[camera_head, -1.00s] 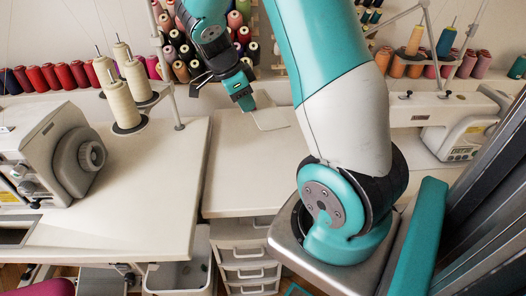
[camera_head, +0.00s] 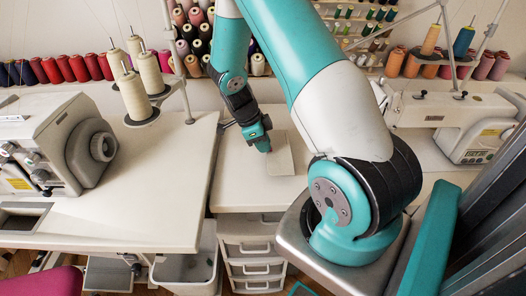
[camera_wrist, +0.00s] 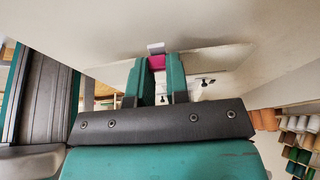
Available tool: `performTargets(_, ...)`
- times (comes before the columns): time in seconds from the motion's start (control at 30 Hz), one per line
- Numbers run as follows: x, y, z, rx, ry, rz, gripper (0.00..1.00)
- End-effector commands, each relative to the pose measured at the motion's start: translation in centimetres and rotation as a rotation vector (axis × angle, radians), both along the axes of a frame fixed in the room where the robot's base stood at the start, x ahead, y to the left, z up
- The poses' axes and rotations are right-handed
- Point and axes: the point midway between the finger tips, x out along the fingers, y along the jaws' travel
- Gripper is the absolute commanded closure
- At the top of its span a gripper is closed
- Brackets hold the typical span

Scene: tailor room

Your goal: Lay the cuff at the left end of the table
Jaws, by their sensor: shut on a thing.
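The cuff is a flat, pale beige piece (camera_head: 280,156) in the head view, close in colour to the table. The cuff sticks out to the right of the fingers. I cannot tell whether it touches the tabletop. In the wrist view my gripper's two teal fingers (camera_wrist: 161,80) stand close together, with a pale flat piece (camera_wrist: 218,60) beside them.
A separate table (camera_head: 130,205) on the left carries a sewing machine (camera_head: 70,150) and cream thread cones (camera_head: 134,97). A second machine (camera_head: 470,125) stands at the right. Drawers (camera_head: 253,262) sit below the middle table. Coloured spools line the wall. The tabletop around the gripper is clear.

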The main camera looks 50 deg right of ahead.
Motion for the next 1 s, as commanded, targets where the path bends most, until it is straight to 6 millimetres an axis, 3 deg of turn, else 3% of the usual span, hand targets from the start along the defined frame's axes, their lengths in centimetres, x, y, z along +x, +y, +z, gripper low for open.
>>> performTargets(0.2,-0.1,0.0,-3.0,0.000,0.003,0.000,1.00)
performTargets(0.57,0.0,0.0,-3.6,0.000,0.002,0.001,1.00)
performTargets(0.6,0.0,0.0,-3.4,0.001,0.001,0.001,0.75)
performTargets(0.67,0.0,0.0,-3.4,0.001,0.001,0.001,0.61)
performTargets(1.0,0.0,0.0,-3.1,0.000,0.000,0.001,0.59)
